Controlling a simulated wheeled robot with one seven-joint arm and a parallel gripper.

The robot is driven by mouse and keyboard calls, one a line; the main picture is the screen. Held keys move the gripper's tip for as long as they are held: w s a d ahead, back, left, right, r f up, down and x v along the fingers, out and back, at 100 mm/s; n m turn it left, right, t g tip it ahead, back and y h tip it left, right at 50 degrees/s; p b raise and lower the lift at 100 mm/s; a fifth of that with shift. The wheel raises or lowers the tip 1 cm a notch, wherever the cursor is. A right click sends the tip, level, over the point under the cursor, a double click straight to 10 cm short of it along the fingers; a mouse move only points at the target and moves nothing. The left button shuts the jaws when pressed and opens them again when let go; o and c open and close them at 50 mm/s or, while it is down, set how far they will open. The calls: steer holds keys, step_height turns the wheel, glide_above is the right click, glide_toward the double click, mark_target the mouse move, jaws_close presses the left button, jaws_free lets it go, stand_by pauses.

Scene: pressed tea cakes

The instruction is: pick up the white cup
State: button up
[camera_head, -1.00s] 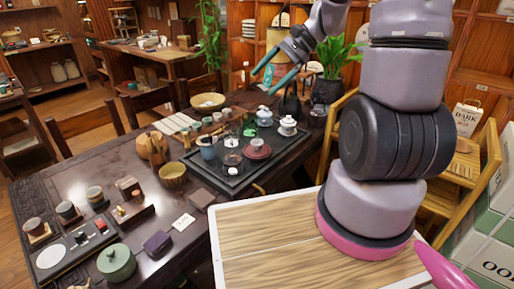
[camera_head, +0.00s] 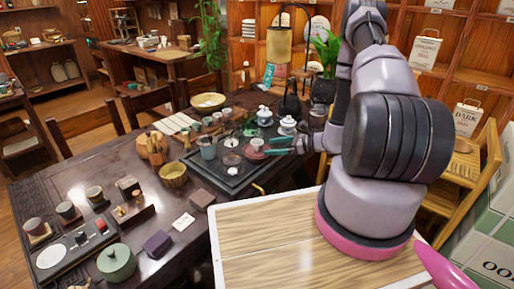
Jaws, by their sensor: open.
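A small white cup (camera_head: 257,142) sits on a reddish saucer (camera_head: 251,153) on the dark tea tray at the centre of the table. My gripper (camera_head: 268,147) reaches in from the right, low over the tray, with its teal fingers pointing left at the cup. The fingers are apart, and the cup is at or just beyond their tips. Whether they touch it is too small to tell. Two white lidded bowls, one (camera_head: 264,116) at the back of the tray and one (camera_head: 288,125) to its right, stand close behind the gripper.
On the tray (camera_head: 229,190) a grey-blue cup (camera_head: 207,148) and a small white piece (camera_head: 233,171) stand left of the gripper. A dark kettle (camera_head: 290,103) is behind. A woven bowl (camera_head: 173,174), a green lidded pot (camera_head: 116,262) and several cups fill the table's left part.

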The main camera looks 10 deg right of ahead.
mark_target(261, 147)
steer(key=x, duration=1)
steer(key=shift+w+r, duration=0.2)
steer(key=shift+w, duration=0.2)
jaws_close()
